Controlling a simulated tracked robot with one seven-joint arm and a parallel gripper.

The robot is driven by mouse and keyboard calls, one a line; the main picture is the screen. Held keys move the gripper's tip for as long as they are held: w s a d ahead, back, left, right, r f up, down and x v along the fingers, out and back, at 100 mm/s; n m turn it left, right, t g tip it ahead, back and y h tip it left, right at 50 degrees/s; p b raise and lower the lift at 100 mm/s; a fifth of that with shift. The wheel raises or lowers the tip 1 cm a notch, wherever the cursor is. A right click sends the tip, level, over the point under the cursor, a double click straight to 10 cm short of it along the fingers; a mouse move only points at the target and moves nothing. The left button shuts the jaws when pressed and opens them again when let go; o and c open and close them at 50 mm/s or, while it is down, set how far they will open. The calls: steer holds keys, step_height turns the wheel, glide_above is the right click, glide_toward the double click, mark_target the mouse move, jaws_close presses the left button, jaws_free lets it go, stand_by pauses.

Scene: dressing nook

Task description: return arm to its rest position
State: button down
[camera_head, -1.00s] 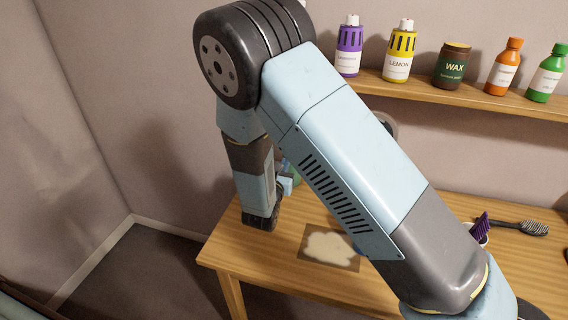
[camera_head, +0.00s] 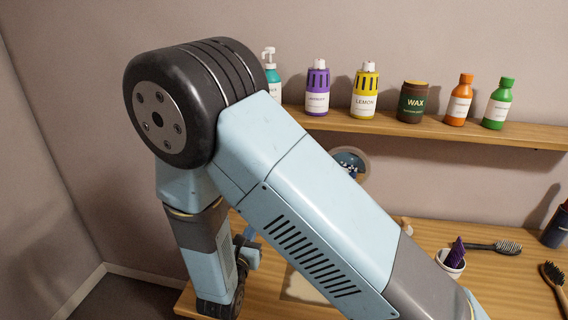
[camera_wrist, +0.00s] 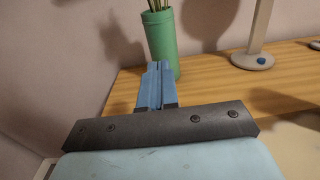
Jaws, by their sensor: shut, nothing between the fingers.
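My arm (camera_head: 310,195) fills the middle of the head view, bent at a large dark joint, with its forearm hanging down at the left edge of the table (camera_head: 195,296). My gripper (camera_wrist: 157,72) shows in the wrist view with its two blue fingers together and nothing between them. A green cylinder holding thin sticks (camera_wrist: 161,42) stands on the table just beyond the fingertips; I cannot tell whether they touch.
A wall shelf (camera_head: 400,126) holds several bottles and a brown wax jar (camera_head: 412,101). On the table are a white cup (camera_head: 451,265) with a purple comb, hairbrushes (camera_head: 494,247) and a partly hidden mat (camera_head: 297,287). A round mirror (camera_head: 349,163) stands behind my arm.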

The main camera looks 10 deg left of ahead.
steer(key=d+r+m+g+h, duration=0.35)
steer(key=d+r+m, duration=0.2)
steer(key=d, duration=0.45)
steer(key=w+d+r+m+g+h, duration=0.1)
steer(key=d+r+m+g+h, duration=0.1)
steer(key=d+r+m+g, duration=0.6)
steer(key=d+r+m+g+h, duration=0.1)
steer(key=d+r+m+h, duration=0.3)
steer(key=d, duration=0.7)
steer(key=s+d+r+m+y, duration=0.5)
steer(key=s+m, duration=0.3)
steer(key=s+d+r+m+y, duration=0.5)
steer(key=s+r+m+y, duration=0.1)
steer(key=s+m, duration=0.2)
steer(key=shift+m, duration=0.65)
steer(key=shift+s, duration=0.1)
steer(key=shift+r, duration=0.3)
